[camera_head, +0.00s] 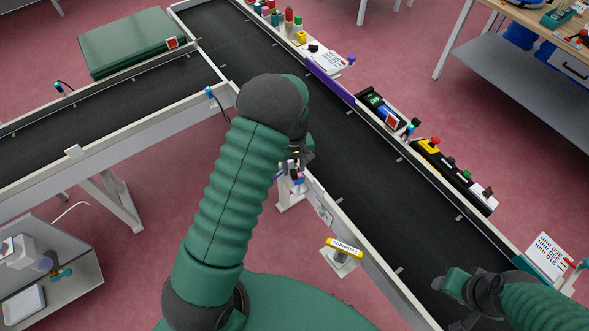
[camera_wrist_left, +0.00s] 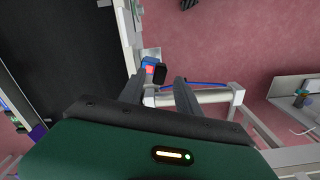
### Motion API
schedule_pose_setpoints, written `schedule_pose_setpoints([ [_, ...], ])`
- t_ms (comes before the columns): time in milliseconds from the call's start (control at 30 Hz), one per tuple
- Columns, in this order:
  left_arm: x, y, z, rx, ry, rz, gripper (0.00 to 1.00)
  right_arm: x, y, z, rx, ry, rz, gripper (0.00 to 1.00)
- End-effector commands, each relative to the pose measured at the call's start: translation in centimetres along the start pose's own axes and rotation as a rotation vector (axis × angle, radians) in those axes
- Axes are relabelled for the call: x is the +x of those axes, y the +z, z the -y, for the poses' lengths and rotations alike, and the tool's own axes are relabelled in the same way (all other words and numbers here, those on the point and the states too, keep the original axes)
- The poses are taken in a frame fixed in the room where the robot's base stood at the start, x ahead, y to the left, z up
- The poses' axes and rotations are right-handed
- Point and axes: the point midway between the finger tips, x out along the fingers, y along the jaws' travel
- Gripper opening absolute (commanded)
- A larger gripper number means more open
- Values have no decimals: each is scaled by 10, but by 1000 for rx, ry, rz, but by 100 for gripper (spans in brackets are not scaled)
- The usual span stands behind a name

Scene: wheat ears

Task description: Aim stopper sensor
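A small blue sensor with a red face (camera_head: 298,179) sits on the near side rail of the main conveyor, partly hidden behind my left gripper (camera_head: 294,164). In the left wrist view the blue and red sensor (camera_wrist_left: 148,66) has a black part beside it and lies just beyond the fingertips. My left gripper (camera_wrist_left: 160,78) has its two fingers apart, with nothing visibly clamped between them. I cannot tell whether a finger touches the sensor. My right gripper (camera_head: 463,290) is over the lower right of the conveyor, and its finger opening is unclear.
The black main conveyor (camera_head: 345,150) runs diagonally, with a side conveyor (camera_head: 110,100) joining at left. A yellow-labelled post (camera_head: 344,247) stands by the near rail. Control boxes (camera_head: 452,172) line the far rail. Another blue sensor (camera_head: 210,92) sits by the junction.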

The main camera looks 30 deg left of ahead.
Motion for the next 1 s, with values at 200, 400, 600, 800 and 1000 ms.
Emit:
schedule_pose_setpoints([
  [200,22,0,0,2,0,0,40,-1,0,0,0,0,0,49],
  [400,23,0,-1,2,0,0,40,-1,0,0,0,0,0,49],
  [600,23,0,-1,2,0,0,19,-1,0,0,0,0,0,49],
  [800,23,0,-1,2,0,-1,0,-1,0,0,0,0,0,49],
  [1000,22,0,-1,-14,0,0,0,-2,0,0,0,0,0,49],
])
